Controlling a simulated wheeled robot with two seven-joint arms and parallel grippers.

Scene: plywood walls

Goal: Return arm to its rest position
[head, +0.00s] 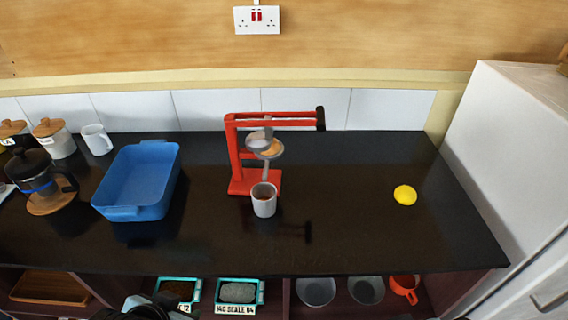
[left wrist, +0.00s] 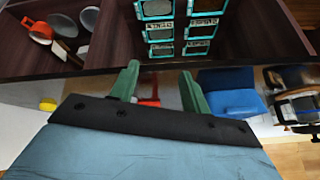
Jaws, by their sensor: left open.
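My left gripper (left wrist: 160,85) shows in the left wrist view with its two green fingers apart and nothing between them. In the head view only a dark part of my left arm (head: 148,307) shows at the bottom edge, below the counter's front edge, and its fingertips cannot be made out there. The gripper is in front of the shelves under the counter, clear of the things on top. My right gripper is not in view.
The black counter (head: 345,225) holds a blue tub (head: 135,212), a red juicer press (head: 240,188), a grey cup (head: 263,205), a lemon (head: 405,195) and a French press (head: 32,180). Shelves below hold teal-framed boxes (head: 240,291), bowls and a red pan (head: 404,286). A white fridge (head: 525,140) stands right.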

